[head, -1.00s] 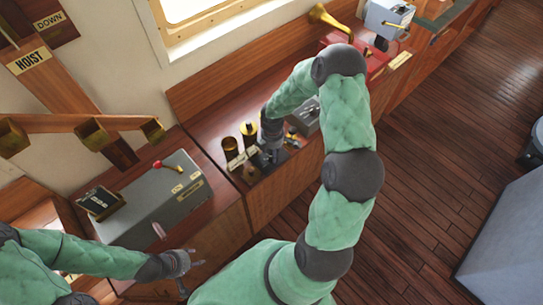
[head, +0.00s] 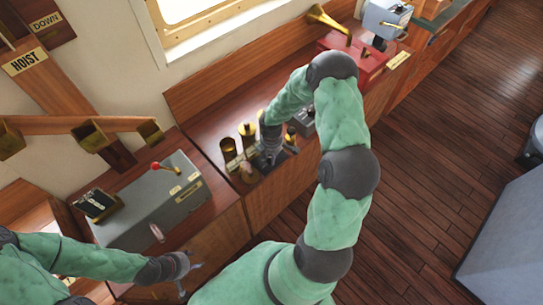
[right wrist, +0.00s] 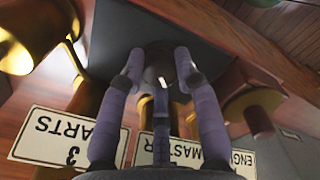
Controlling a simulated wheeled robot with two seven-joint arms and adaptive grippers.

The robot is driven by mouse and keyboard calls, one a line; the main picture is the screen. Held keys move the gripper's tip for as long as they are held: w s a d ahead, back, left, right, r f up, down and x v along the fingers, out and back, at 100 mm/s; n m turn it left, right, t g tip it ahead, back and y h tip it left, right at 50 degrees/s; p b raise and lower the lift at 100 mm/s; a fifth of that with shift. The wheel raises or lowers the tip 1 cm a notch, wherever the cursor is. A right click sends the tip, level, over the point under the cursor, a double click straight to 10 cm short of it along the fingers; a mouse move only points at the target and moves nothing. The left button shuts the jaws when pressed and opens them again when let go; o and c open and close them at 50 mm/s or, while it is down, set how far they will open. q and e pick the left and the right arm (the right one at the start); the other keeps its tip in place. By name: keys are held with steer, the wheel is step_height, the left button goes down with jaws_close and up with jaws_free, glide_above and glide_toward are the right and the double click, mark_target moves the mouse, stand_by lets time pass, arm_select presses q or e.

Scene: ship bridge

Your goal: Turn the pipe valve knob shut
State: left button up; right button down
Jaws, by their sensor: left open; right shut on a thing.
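A dark round knob (right wrist: 154,76) shows between the fingertips of my right gripper (right wrist: 159,64) in the right wrist view. The fingers press in on it from both sides. I take it for the valve knob, but its label does not show. In the head view my right gripper (head: 271,157) points down at the low wooden console (head: 209,133), just right of the brass cylinders (head: 228,148), and hides the knob. My left gripper (head: 190,268) is open and empty at the lower left, in front of the grey box.
Label plates (right wrist: 68,138) lie close to the right gripper, with brass fittings (right wrist: 253,106) on either side. A grey box (head: 150,212) with a red-tipped lever stands at left. A red box (head: 352,60) stands farther right.

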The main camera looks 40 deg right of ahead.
steer(key=n+p, duration=0.2)
steer(key=n, duration=0.2)
steer(key=shift+a+r+p, duration=0.1)
steer(key=shift+p, duration=0.25)
steer(key=n+p, duration=0.2)
steer(key=n, duration=0.2)
steer(key=shift+n+p, duration=0.35)
steer(key=shift+n, duration=0.05)
steer(key=c, duration=0.9)
jaws_free()
